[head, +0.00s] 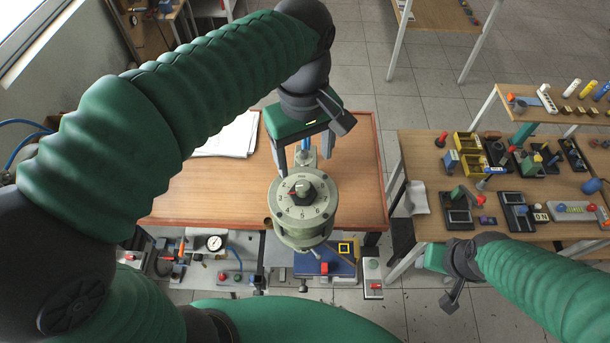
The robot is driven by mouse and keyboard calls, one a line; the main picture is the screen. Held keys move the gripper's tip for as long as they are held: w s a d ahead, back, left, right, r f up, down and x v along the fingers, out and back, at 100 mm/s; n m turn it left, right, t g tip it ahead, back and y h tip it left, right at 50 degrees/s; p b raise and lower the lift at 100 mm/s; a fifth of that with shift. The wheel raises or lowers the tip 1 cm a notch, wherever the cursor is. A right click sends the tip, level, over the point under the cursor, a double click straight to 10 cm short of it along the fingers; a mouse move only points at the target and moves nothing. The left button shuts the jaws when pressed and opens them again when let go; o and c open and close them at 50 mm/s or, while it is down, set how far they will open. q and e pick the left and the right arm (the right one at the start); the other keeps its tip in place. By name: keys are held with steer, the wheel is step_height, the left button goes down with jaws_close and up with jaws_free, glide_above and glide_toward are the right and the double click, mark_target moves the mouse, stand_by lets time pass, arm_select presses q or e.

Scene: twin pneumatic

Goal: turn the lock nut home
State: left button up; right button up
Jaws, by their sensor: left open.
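A round pale-green device (302,230) with a numbered dial face stands at the front edge of the wooden table. A dark hexagonal lock nut (302,190) with a lighter centre sits in the middle of the dial, with a small red mark at its left. My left gripper (305,165) hangs over the far side of the dial, open, its fingers pointing down on the far side of the nut. I cannot tell whether a finger touches the device. My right gripper (450,290) is at the lower right, away from the device; its jaws do not show clearly.
The wooden table (355,170) is mostly bare, with white papers (230,137) at its back left. A gauge (213,243) and other fittings lie below its front edge. A side bench (425,165) at right holds yellow bins, switches and small parts.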

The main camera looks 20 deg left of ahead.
steer(key=w+p+v, duration=0.2)
steer(key=p+v, duration=0.7)
steer(key=v, duration=0.1)
steer(key=shift+a+r, duration=0.25)
steer(key=shift+a, duration=0.1)
steer(key=shift+w+d+r+p, duration=0.1)
steer(key=shift+p, duration=0.2)
